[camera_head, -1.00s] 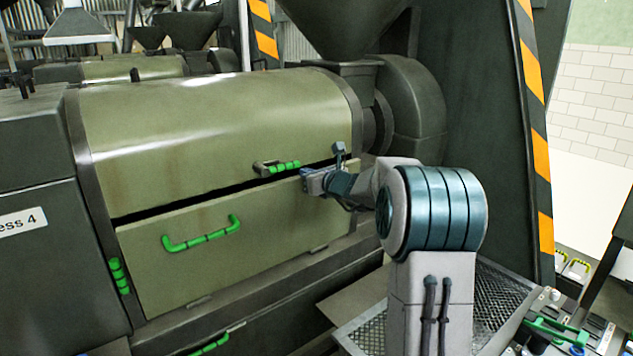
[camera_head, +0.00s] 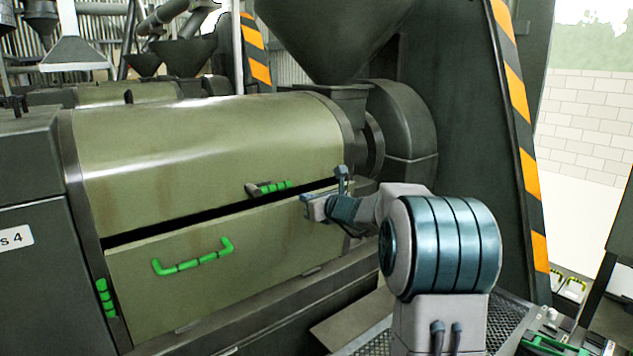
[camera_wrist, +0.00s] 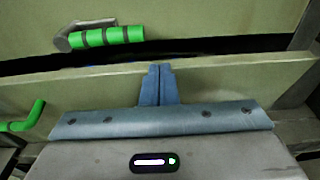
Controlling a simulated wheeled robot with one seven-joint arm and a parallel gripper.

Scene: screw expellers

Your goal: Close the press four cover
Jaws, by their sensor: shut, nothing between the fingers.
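Press four has an olive upper cover (camera_head: 200,145) with a green-gripped latch handle (camera_head: 268,187) at its lower edge. Below it is an olive lower cover panel (camera_head: 255,240) with a green U-shaped handle (camera_head: 193,257). A dark gap runs between the two, so the lower panel stands slightly ajar. My gripper (camera_head: 308,207) is at the right end of the lower panel, near its top edge. In the wrist view my shut, empty fingers (camera_wrist: 158,84) lie against or just in front of that panel (camera_wrist: 220,80); contact cannot be told. The latch handle shows at upper left (camera_wrist: 105,37).
A dark hopper (camera_head: 335,35) and round housing (camera_head: 400,130) stand above and behind my arm. A striped post (camera_head: 515,120) rises at the right. A mesh tray (camera_head: 375,340) lies below my arm. A second green grip (camera_head: 105,298) is on the press's left edge.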

